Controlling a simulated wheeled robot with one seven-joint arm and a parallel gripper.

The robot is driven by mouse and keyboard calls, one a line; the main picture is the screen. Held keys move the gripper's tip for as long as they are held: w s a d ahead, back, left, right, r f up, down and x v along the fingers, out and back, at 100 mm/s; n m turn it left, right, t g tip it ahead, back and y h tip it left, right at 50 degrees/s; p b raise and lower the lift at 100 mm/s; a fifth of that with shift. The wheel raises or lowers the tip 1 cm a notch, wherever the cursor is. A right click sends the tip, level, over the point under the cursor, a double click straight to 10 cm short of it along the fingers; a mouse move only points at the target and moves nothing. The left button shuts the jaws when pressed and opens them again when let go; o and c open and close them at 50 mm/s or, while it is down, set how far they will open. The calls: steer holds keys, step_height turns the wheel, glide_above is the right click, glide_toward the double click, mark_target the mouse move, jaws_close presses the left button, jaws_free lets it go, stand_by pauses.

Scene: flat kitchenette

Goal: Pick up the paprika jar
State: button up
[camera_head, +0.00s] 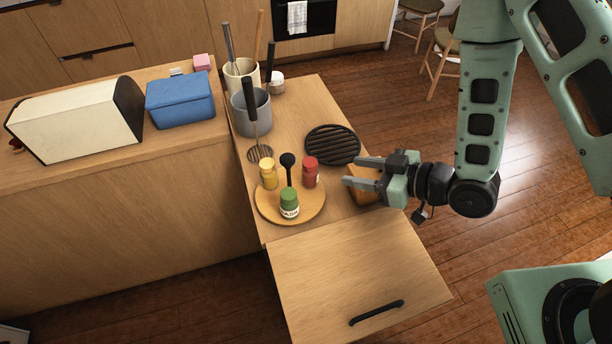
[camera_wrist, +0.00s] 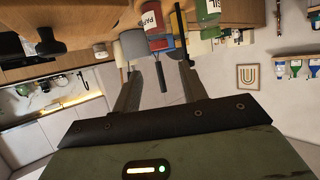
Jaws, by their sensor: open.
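The paprika jar (camera_head: 311,172) is red and stands upright on the right side of a round wooden turntable (camera_head: 268,213). In the wrist view the jar (camera_wrist: 153,20) appears upside down, with part of its "PAPR" label showing, beyond my fingertips. My gripper (camera_head: 352,171) is open and empty, to the right of the jar, with its fingers pointing left toward it. A gap shows between the fingertips and the jar. The gripper's two fingers also show in the wrist view (camera_wrist: 159,70).
A black round trivet (camera_head: 333,145) lies behind. Utensil crocks (camera_head: 251,113) stand farther back. A wooden item (camera_head: 362,187) is partly hidden by my gripper. The front counter is clear.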

steer(key=b, duration=0.3)
glide_toward(304, 164)
steer(key=shift+w+a+f, duration=0.15)
steer(key=shift+w+f, duration=0.3)
steer(key=shift+f, duration=0.1)
steer(key=shift+w+a+f, duration=0.15)
steer(key=shift+w+f, duration=0.25)
steer(key=shift+f, duration=0.15)
steer(key=b+x, duration=0.1)
steer(key=b, duration=0.6)
steer(key=shift+w+a+b, duration=0.2)
steer(key=shift+b, duration=0.2)
steer(key=b, duration=0.5)
steer(key=shift+a+f, duration=0.2)
steer(key=shift+x, duration=1)
steer(key=shift+b+x, duration=0.45)
steer(key=shift+x, duration=2.25)
steer(key=shift+w+d, duration=0.1)
steer(key=c, duration=0.8)
